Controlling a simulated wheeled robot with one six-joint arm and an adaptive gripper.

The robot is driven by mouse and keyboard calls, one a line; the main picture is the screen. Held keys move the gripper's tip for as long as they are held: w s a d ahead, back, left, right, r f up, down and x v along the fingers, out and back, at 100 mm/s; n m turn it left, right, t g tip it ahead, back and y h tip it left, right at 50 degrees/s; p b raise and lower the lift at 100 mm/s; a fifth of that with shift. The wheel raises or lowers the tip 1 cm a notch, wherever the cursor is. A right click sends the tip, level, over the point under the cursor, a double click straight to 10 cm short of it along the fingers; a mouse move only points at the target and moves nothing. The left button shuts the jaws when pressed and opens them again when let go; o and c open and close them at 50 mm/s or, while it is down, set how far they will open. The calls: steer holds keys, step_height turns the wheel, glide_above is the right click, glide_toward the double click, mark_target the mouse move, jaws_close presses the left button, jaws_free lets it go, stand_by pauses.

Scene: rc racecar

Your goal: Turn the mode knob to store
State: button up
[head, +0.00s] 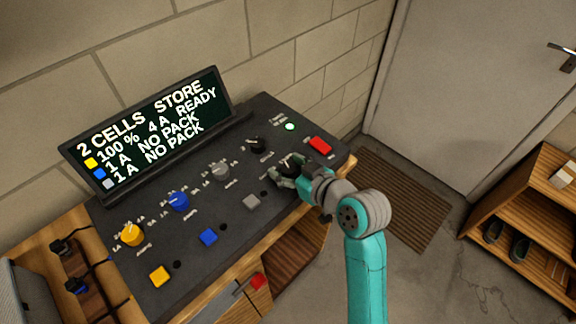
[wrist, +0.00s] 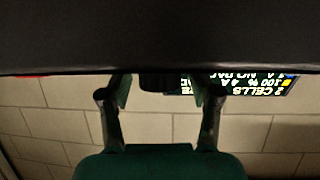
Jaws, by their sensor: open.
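The black charger console (head: 187,257) lies on a wooden bench. Its screen (head: 150,125) reads "2 CELLS STORE" on top, then "100 % 4 A READY" and two "NO PACK" lines. A black knob (head: 256,145) stands on the panel's back right. My gripper (head: 287,176) is open over the right front, around a second dark knob, mostly hidden by the fingers. In the wrist view that dark knob (wrist: 158,82) shows between my open fingertips (wrist: 160,92); I cannot tell whether they touch it. The small labels are unreadable, so which black knob is the mode knob is unclear.
Yellow (head: 132,234), blue (head: 178,202) and grey (head: 220,171) knobs line the panel, with yellow (head: 159,276), blue (head: 208,237) and grey (head: 252,202) buttons in front. A red switch (head: 320,146) and lit green lamp (head: 290,127) are near my gripper.

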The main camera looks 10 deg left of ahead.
steer(key=v, duration=1.2)
steer(key=s+d+f+m+t+h, duration=0.4)
steer(key=s+d+f+m+h, duration=0.35)
steer(key=s+d+f, duration=0.5)
steer(key=s+d+m+t+h, duration=0.1)
steer(key=s+d+h, duration=0.1)
steer(key=s, duration=1.8)
steer(key=shift+d+r+m, duration=0.35)
steer(key=shift+d+r, duration=0.05)
steer(key=shift+d, duration=0.3)
